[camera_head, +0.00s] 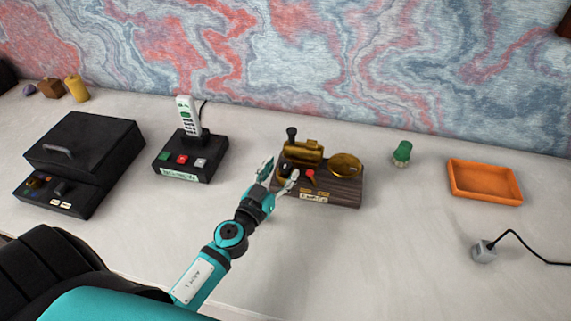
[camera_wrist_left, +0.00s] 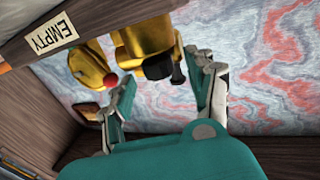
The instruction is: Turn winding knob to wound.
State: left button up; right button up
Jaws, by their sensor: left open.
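A wooden-based device (camera_head: 345,192) stands on the desk in the head view, with a brass cylinder (camera_head: 303,150), a brass disc (camera_head: 345,165) and a red-tipped lever (camera_head: 310,173). A black knob (camera_head: 291,133) stands up at the cylinder's left end; it also shows in the left wrist view (camera_wrist_left: 178,75). I cannot tell for sure which part is the winding knob. A label (camera_wrist_left: 51,36) on the base reads EMPTY. My left gripper (camera_head: 279,174) is open at the device's front left, its fingers apart, with nothing between them. Contact with the device is unclear.
A phone (camera_head: 187,114) stands on a black button box (camera_head: 188,160) to the left, beside a black case (camera_head: 88,143). To the right are a green knobbed object (camera_head: 402,152), an orange tray (camera_head: 485,184) and a grey corded block (camera_head: 482,251).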

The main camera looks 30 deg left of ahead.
pick_arm(q)
jog(key=shift+w, duration=1.45)
jog(key=shift+c, duration=0.3)
grip_shut()
